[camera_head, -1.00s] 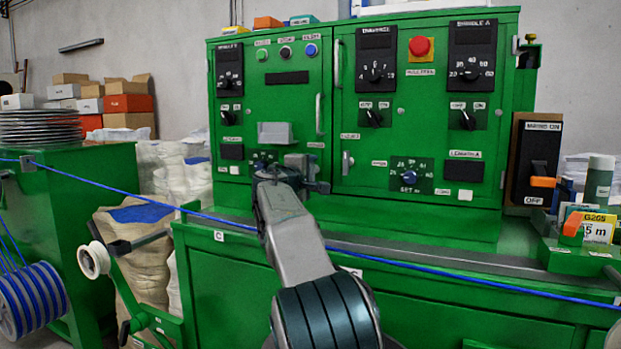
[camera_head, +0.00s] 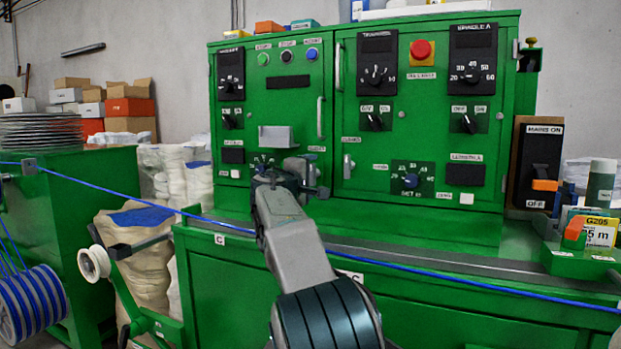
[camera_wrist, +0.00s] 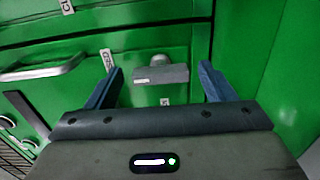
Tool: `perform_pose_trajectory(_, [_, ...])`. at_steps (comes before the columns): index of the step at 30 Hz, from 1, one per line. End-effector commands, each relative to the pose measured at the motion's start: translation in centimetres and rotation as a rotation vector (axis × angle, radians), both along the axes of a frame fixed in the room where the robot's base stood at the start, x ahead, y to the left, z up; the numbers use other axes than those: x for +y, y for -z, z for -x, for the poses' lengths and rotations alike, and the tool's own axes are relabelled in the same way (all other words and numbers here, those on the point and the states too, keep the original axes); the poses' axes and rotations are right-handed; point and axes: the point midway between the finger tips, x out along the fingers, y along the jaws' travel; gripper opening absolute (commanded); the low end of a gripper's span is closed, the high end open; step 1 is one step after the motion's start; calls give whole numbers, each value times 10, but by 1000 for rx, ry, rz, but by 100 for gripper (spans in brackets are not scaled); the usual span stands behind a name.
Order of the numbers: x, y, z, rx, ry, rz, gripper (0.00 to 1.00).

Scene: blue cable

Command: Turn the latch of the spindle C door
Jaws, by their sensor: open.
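In the wrist view a grey latch (camera_wrist: 161,74), a flat bar on a round stub, sticks out from a green panel. It appears between the two blue-grey fingers of my gripper (camera_wrist: 160,70), which are open. The fingers flank the latch with a gap on each side; I cannot tell how deep it sits between them. In the head view my gripper (camera_head: 308,178) is in front of the lower middle of the green control cabinet (camera_head: 290,215). A small silver fitting (camera_head: 347,164) shows to its right; I cannot tell if it is the same latch.
A silver bar handle (camera_wrist: 42,70) lies left of my gripper in the wrist view. A blue cable (camera_head: 160,202) runs across the front, passing behind my arm. A grey block (camera_head: 275,137) protrudes above my gripper. A cable spool (camera_head: 32,300) stands at the left.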

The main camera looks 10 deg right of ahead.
Motion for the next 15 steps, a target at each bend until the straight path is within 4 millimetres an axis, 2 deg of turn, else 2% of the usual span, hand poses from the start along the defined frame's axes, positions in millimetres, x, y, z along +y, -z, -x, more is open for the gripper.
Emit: perform_pose_trajectory(15, [59,1,86,0,-5,-1,76])
